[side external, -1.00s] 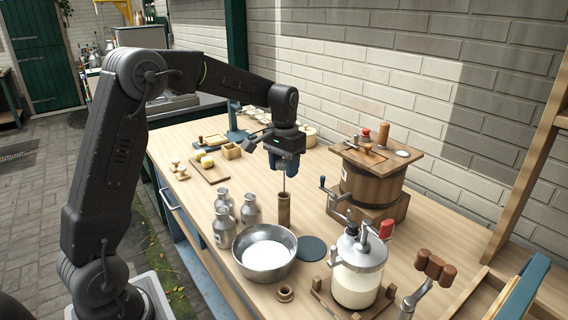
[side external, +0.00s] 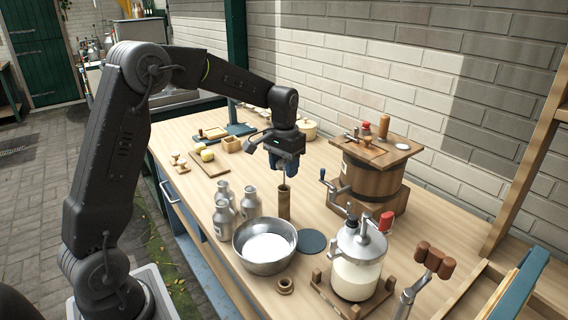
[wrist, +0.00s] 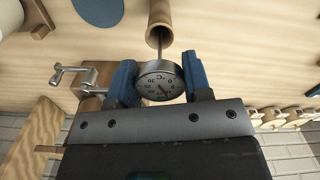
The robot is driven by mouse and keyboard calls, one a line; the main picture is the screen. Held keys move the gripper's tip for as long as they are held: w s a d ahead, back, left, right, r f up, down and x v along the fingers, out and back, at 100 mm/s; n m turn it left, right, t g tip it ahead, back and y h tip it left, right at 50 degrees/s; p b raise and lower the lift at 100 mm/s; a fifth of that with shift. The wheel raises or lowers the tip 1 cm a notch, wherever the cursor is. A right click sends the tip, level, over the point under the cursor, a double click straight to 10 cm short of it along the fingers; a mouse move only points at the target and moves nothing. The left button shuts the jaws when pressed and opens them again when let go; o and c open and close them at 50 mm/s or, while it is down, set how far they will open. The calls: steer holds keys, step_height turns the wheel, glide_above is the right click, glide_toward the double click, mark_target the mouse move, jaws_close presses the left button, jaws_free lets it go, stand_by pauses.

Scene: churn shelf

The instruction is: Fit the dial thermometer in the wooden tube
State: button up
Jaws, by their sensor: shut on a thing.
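My gripper (side external: 284,168) is shut on the dial thermometer, above the wooden tube (side external: 284,204). In the wrist view the thermometer's round dial (wrist: 160,82) sits between the two blue fingers, its face toward the camera. Its thin metal stem (wrist: 161,50) runs from the dial to the mouth of the tube (wrist: 160,20). The tube stands upright on the bench. The stem tip is hidden and appears to be at or just inside the tube's mouth; the depth cannot be told. The dial stays well above the rim.
A metal bowl (side external: 264,260), several milk cans (side external: 223,222) and a dark round mat (side external: 312,241) stand close around the tube. A wooden barrel churn (side external: 371,182) and a glass churn (side external: 356,268) stand to the right on the wooden bench (side external: 205,265).

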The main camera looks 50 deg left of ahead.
mark_target(284, 184)
steer(key=shift+f, duration=3.1)
stand_by(0.3)
steer(key=o, duration=0.9)
steer(key=shift+c, duration=0.2)
steer(key=c, duration=0.4)
steer(key=shift+o, duration=0.2)
steer(key=shift+r, duration=0.1)
steer(key=shift+r, duration=2.45)
